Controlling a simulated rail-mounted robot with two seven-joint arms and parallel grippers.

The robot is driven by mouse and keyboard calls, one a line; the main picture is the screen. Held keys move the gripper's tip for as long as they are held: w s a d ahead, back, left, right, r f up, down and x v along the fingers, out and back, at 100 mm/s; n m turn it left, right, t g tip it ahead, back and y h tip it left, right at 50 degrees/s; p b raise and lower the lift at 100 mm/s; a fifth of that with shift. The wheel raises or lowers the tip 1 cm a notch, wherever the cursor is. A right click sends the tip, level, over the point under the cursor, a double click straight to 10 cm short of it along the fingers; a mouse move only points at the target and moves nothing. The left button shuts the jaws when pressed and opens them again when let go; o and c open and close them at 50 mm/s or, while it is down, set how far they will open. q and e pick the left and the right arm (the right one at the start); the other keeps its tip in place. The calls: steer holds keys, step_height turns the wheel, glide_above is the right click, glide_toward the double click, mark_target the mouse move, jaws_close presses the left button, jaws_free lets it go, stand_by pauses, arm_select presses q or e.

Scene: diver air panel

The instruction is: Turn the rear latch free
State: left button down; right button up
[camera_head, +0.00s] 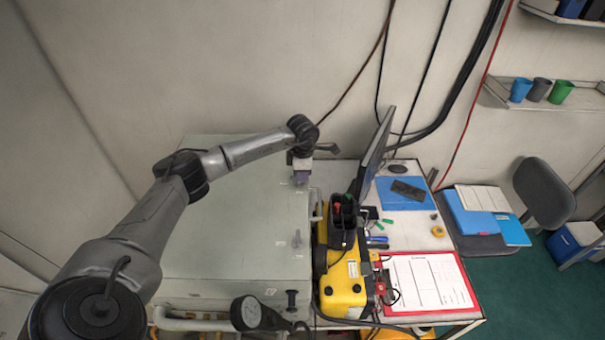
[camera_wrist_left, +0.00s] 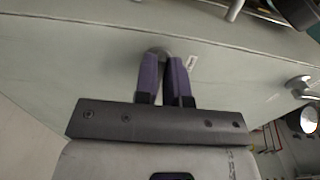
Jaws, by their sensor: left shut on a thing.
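The grey-green air panel case (camera_head: 225,225) lies in the middle of the head view, with a broad flat top. My left arm reaches across it from the left. My left gripper (camera_head: 301,180) points down at the case's rear right corner. In the left wrist view its two purple fingers (camera_wrist_left: 165,82) are close together, shut on the rear latch, a small grey rounded part (camera_wrist_left: 158,52) at their tips. Most of the latch is hidden by the fingers, so its angle cannot be told. My right gripper is out of view.
A yellow case (camera_head: 345,283) with a black open holder (camera_head: 342,220) stands close to the right of the panel. A monitor (camera_head: 375,150) and a red clipboard (camera_head: 428,284) are farther right. A round gauge (camera_head: 247,313) sits at the near edge. The panel top is mostly clear.

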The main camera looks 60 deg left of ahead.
arm_select(q)
steer(key=shift+n, duration=0.3)
steer(key=n, duration=0.4)
steer(key=shift+w+a+n, duration=0.1)
steer(key=shift+a+n, duration=0.2)
steer(key=n, duration=0.5)
steer(key=shift+a, duration=0.3)
steer(key=n, duration=0.4)
steer(key=n+p, duration=0.1)
steer(key=n, duration=0.1)
steer(key=shift+s+a+n, duration=0.2)
steer(key=shift+a+n, duration=0.05)
steer(key=shift+n, duration=0.55)
steer(key=shift+s, duration=0.1)
steer(key=c, duration=1.2)
jaws_free()
